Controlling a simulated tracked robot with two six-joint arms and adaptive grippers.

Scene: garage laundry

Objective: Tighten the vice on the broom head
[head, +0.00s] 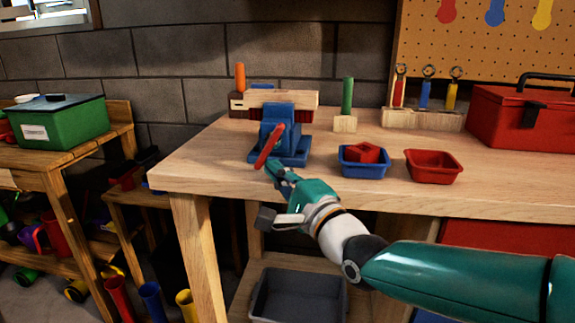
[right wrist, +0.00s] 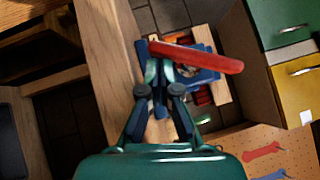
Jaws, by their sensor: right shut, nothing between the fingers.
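The blue vice (head: 287,158) stands near the front left edge of the workbench. Its red handle (head: 268,147) slants across its front, and shows as a long red bar in the right wrist view (right wrist: 215,60). The broom head, a pale wooden block (head: 300,98) with red bristles below, lies level at the top of the vice; the vice hides part of it. My right gripper (head: 276,170) is shut and empty, its tips close to the handle's lower end. In the right wrist view the tips (right wrist: 158,70) overlap one end of the handle; I cannot tell if they touch. My left gripper is out of view.
A blue tray (head: 363,170) with a red item and a red tray (head: 433,178) stand right of the vice. Behind are a green peg on a wooden block (head: 345,124), a tool rack (head: 422,119) and a red toolbox (head: 515,125). The bench's left corner is clear.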

